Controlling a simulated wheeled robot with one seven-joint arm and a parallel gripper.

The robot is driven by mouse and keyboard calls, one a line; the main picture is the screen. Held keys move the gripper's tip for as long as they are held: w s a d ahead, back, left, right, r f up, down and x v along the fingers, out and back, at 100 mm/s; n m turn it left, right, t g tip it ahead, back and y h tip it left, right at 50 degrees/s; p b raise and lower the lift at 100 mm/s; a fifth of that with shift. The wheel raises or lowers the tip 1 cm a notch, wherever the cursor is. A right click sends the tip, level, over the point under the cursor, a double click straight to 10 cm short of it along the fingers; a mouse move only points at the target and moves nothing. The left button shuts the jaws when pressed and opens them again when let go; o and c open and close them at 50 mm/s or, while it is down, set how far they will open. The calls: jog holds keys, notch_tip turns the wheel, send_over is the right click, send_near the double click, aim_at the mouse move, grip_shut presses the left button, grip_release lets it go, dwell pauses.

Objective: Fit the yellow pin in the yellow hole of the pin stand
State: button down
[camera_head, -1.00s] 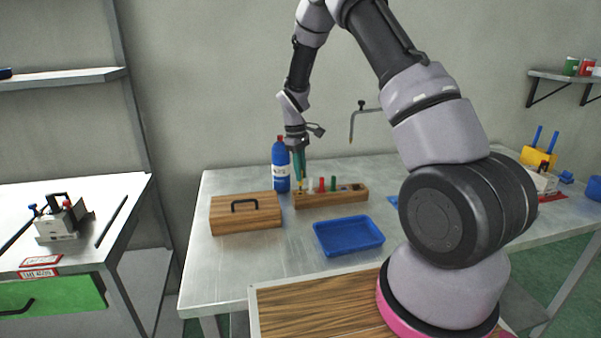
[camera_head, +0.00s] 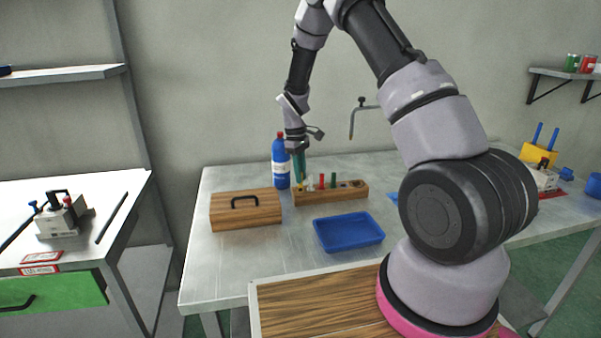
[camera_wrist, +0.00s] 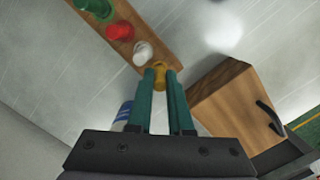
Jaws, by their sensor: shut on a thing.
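My gripper (camera_wrist: 160,75) points down with its green fingers shut on the yellow pin (camera_wrist: 159,69) in the wrist view. The pin stand (camera_head: 340,193) is a wooden block on the table with white, red and green pins standing in it. The yellow pin is at the stand's end, beside the white pin (camera_wrist: 143,53). In the head view my gripper (camera_head: 299,182) is over the stand's left end and the yellow pin is barely visible. The yellow hole is hidden, so I cannot tell how deep the pin sits.
A wooden box with a black handle (camera_head: 245,212) stands close to the left of the stand. A blue bottle (camera_head: 281,165) stands just behind my gripper. A blue tray (camera_head: 348,233) lies in front. The table's right part has free room.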

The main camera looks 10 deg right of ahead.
jog(key=shift+f, duration=0.65)
jog(key=c, duration=0.8)
grip_release()
jog(key=shift+o, duration=0.2)
jog(key=shift+r, duration=0.1)
notch_tip(320, 180, up, 10)
jog(key=w, duration=0.1)
jog(key=shift+a+r, duration=0.25)
jog(key=shift+a, duration=0.2)
